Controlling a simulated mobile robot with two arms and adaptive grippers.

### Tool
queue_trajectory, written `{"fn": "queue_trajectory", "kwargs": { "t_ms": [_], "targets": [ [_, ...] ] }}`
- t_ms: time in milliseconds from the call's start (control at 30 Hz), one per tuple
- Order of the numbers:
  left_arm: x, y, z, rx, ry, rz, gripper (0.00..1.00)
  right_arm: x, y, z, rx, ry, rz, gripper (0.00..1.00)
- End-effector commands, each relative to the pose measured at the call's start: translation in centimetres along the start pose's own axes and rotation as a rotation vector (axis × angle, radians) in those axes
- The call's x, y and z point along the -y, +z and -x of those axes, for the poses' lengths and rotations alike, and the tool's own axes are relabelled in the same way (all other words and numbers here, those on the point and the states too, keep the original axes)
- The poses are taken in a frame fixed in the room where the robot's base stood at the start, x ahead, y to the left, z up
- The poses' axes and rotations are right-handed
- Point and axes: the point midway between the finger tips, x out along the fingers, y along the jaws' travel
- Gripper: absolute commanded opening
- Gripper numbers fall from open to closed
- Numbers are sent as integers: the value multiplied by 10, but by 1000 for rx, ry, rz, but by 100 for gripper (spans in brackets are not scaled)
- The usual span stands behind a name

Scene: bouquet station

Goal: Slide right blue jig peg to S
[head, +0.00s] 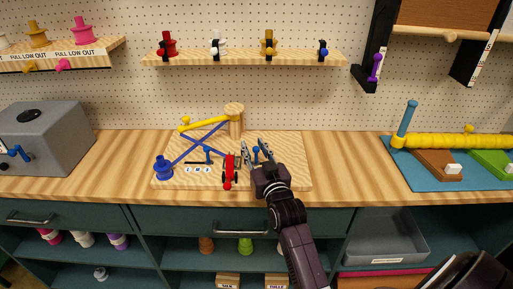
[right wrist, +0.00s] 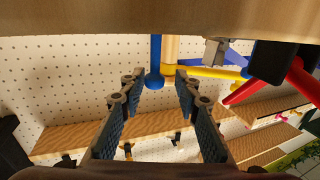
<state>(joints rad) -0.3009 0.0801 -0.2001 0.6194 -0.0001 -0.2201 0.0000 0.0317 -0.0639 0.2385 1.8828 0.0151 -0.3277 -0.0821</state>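A wooden jig board (head: 295,178) lies on the counter. The right blue jig peg (head: 256,154) stands on it, partly hidden by my right gripper (head: 258,150). In the right wrist view this blue peg (right wrist: 155,55), with its ball end, shows between and beyond the two fingertips. My right gripper (right wrist: 158,85) is open, with a clear gap between its fingers and nothing held. Another blue peg (head: 207,154) stands further left, near a white strip of letters (head: 198,170) too small to read surely. My left gripper is not in view.
A red piece (head: 229,172) stands just left of the right gripper. A wooden post (head: 235,118) with a yellow arm (head: 205,122), crossed blue bars and a blue spool (head: 163,170) share the board. A grey box (head: 45,135) and blue mat (head: 410,178) flank it.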

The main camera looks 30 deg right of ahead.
Motion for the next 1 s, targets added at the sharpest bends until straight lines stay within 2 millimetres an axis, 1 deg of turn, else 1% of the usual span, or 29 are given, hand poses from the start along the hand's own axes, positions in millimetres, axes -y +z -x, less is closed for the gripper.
{"fn": "queue_trajectory", "kwargs": {
  "t_ms": [267,367,467,800,900,1000],
  "targets": [
    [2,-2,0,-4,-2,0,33,-2,0,0,0,2,1,33],
    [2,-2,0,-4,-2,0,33,-2,1,6,2,2,2,33],
    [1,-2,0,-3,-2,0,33,-1,2,18,2,2,2,33],
    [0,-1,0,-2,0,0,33,0,2,85,4,2,2,33],
    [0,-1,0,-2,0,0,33,0,1,100,2,1,2,33],
    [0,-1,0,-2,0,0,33,1,1,111,2,1,1,33]
  ]
}}
